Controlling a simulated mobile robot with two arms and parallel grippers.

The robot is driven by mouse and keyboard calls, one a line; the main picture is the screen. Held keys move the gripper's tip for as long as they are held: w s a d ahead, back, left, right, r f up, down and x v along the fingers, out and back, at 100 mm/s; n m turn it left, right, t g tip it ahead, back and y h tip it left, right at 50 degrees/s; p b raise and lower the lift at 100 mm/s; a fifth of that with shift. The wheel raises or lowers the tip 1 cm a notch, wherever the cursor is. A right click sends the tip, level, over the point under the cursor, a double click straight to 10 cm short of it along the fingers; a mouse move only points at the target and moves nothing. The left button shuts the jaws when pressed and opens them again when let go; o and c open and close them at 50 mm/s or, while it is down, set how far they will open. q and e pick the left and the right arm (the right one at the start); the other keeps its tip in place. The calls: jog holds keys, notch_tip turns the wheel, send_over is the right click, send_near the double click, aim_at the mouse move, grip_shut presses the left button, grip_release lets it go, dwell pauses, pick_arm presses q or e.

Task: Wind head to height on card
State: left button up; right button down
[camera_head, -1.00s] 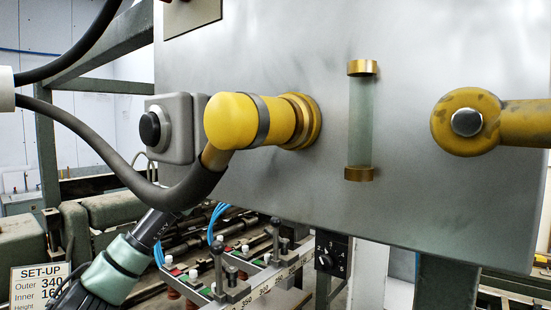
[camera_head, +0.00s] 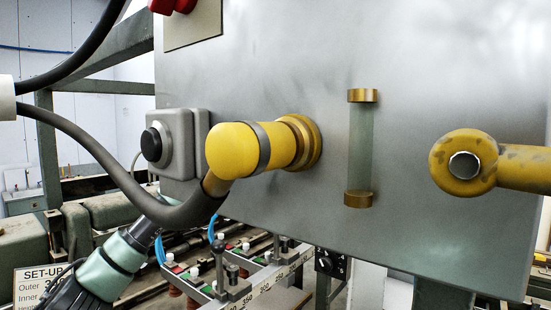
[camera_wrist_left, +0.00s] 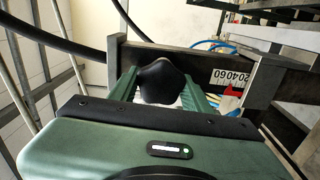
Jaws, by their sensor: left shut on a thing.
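A large grey metal box (camera_head: 290,60), probably the head, fills the upper right of the head view. My right gripper is out of view.
The box carries a yellow elbow (camera_head: 235,150) with the dark hose (camera_head: 110,170), a sight glass (camera_head: 360,150), a worn yellow lever (camera_head: 463,162) and a black push button (camera_head: 152,145). Rails with a numbered scale (camera_head: 278,276) and small posts lie below it.

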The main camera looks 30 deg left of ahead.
pick_arm(q)
jog(key=shift+m, duration=0.3)
jog(key=o, duration=1.4)
jog(key=shift+s+a+b, duration=0.2)
jog(key=shift+s+b, duration=0.8)
jog(key=shift+s, duration=0.95)
jog(key=shift+s+a+b, duration=0.15)
jog(key=shift+s+b, duration=0.85)
jog(key=shift+s, duration=0.9)
